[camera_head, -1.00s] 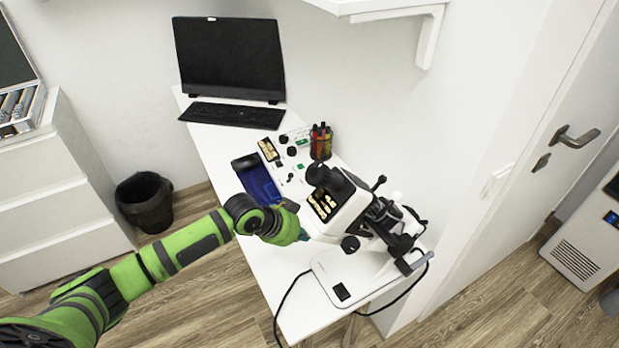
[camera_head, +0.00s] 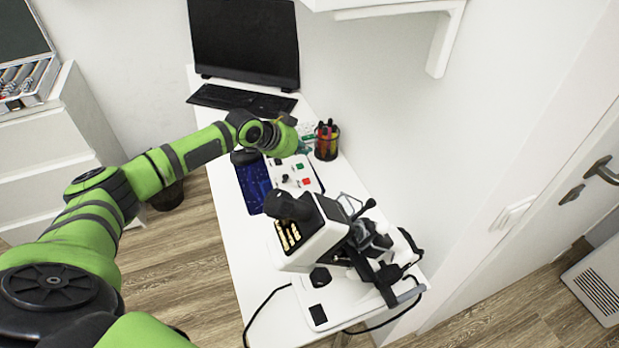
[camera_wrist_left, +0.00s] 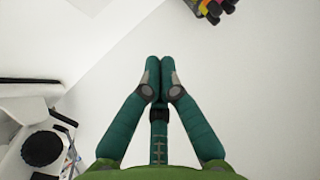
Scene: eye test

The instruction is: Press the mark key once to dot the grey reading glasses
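My left gripper (camera_head: 306,143) is over the far part of the white desk, close to the pen cup. In the left wrist view its teal fingers (camera_wrist_left: 160,72) meet at the tips with nothing between them. Just in front of it lies a white control panel (camera_head: 291,183) with a green key (camera_head: 299,166), a red key (camera_head: 306,181) and dark knobs. I cannot read which is the mark key; my gripper hides the panel's far part. A white device with black eyepiece (camera_head: 290,206) stands nearer. A thin grey frame (camera_head: 348,203) shows beside it; I cannot tell if it is the glasses.
A cup of coloured pens (camera_head: 327,140) stands right of my gripper. A keyboard (camera_head: 241,102) and monitor (camera_head: 244,42) are at the back. The near left desk surface (camera_head: 236,240) is clear.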

